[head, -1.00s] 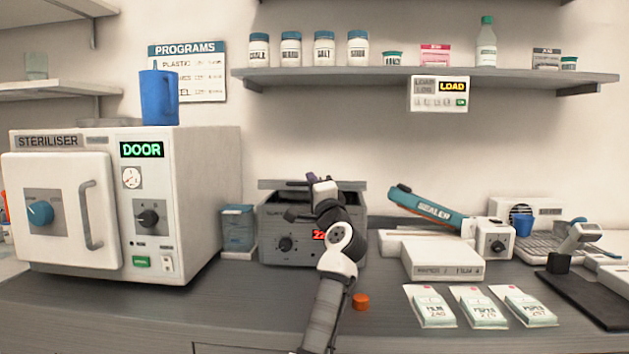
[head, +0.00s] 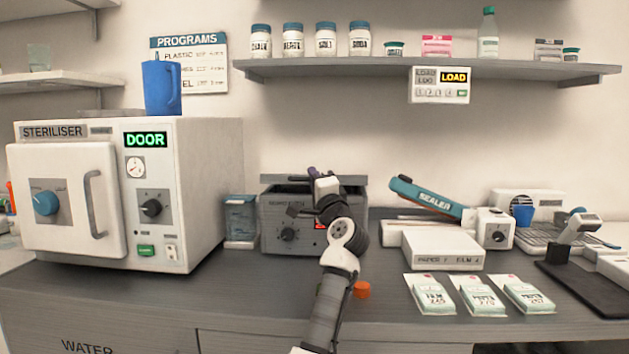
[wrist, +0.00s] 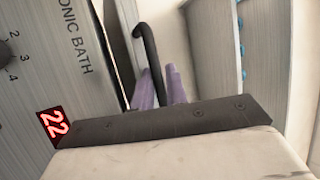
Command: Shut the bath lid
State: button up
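The grey ultrasonic bath (head: 275,240) stands on the counter in the middle of the head view, with a dial and a red display. Its lid (head: 275,180) shows as a thin grey strip raised along the back of the top, with a dark gap below. My gripper (head: 314,172) is over the bath top and hides part of the lid. In the wrist view its purple fingertips (wrist: 160,82) are close together, with a black curved handle (wrist: 146,42) between them. The bath front (wrist: 60,60) is at the left there. The handle's attachment to the lid is hidden.
The steriliser (head: 190,190) stands left, with a blue jug (head: 161,88) on top. A small blue container (head: 241,222) is beside the bath. The sealer (head: 430,199) and a white box (head: 440,251) are right. An orange cap (head: 362,290) lies near my arm. A shelf (head: 400,70) hangs above.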

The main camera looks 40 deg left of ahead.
jog(key=shift+w+f, duration=0.15)
jog(key=shift+f, duration=0.15)
jog(key=b+v, duration=0.1)
jog(key=v, duration=1.2)
jog(key=shift+s+d+b, duration=0.3)
jog(key=shift+d+b, duration=0.05)
jog(key=shift+b, duration=0.05)
jog(key=shift+r, duration=0.15)
